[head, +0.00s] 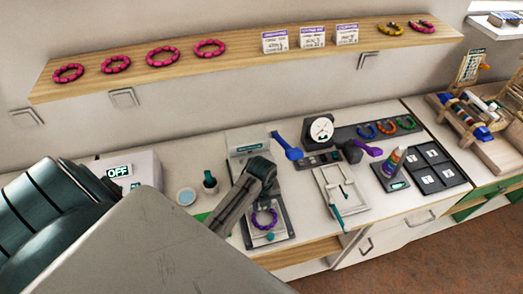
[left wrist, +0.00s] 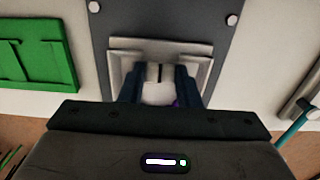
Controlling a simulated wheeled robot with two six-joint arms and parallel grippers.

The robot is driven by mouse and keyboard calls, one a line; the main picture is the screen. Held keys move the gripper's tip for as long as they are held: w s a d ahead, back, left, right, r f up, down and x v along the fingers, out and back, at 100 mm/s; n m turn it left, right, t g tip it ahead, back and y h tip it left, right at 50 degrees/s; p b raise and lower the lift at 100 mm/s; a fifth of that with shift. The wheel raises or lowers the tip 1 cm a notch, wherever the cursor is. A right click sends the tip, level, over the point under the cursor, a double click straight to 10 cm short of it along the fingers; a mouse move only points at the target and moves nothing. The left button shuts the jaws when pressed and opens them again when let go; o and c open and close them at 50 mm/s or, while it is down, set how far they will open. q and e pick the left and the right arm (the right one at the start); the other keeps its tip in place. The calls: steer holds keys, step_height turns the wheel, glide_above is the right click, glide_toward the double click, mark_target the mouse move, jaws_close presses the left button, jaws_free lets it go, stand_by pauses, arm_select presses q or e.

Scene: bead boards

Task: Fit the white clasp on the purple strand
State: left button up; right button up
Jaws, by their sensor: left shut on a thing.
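The purple strand (head: 264,219) lies as a ring on a grey bead board on the counter, in the head view. Only a sliver of purple (left wrist: 176,103) shows beside the right finger in the left wrist view. My left gripper (head: 268,190) is over the back part of that board; it also shows in the left wrist view (left wrist: 158,85). Its fingers stand apart with a pale white piece (left wrist: 158,95) between them, which looks like the white clasp. Whether it touches the strand is hidden. My right gripper is not in view.
A metal frame (left wrist: 118,50) is fixed on the board just beyond my fingers. A white tray with a teal-handled tool (head: 337,212) stands to the right. A dial gauge (head: 321,130) is behind.

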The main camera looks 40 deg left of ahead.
arm_select(q)
steer(key=shift+s+d+f, duration=0.15)
steer(key=shift+s+f, duration=0.15)
steer(key=shift+s+d+f, duration=0.15)
steer(key=shift+s+f, duration=0.1)
steer(key=shift+f, duration=0.05)
stand_by(0.7)
steer(key=shift+s+d+f, duration=0.15)
steer(key=shift+s+f, duration=0.15)
steer(key=shift+f, duration=0.1)
stand_by(0.9)
steer(key=o, duration=0.8)
steer(key=shift+c, duration=0.7)
steer(key=shift+r, duration=0.15)
steer(key=shift+w+r, duration=0.4)
steer(key=shift+r, duration=0.2)
steer(key=shift+o, duration=0.7)
steer(key=shift+w+r, duration=0.15)
steer(key=shift+r, duration=0.4)
steer(key=shift+w+a+r, duration=0.1)
steer(key=shift+a+r, duration=0.05)
steer(key=shift+r, duration=1.05)
steer(key=shift+a+r, duration=0.15)
steer(key=shift+r, duration=1.05)
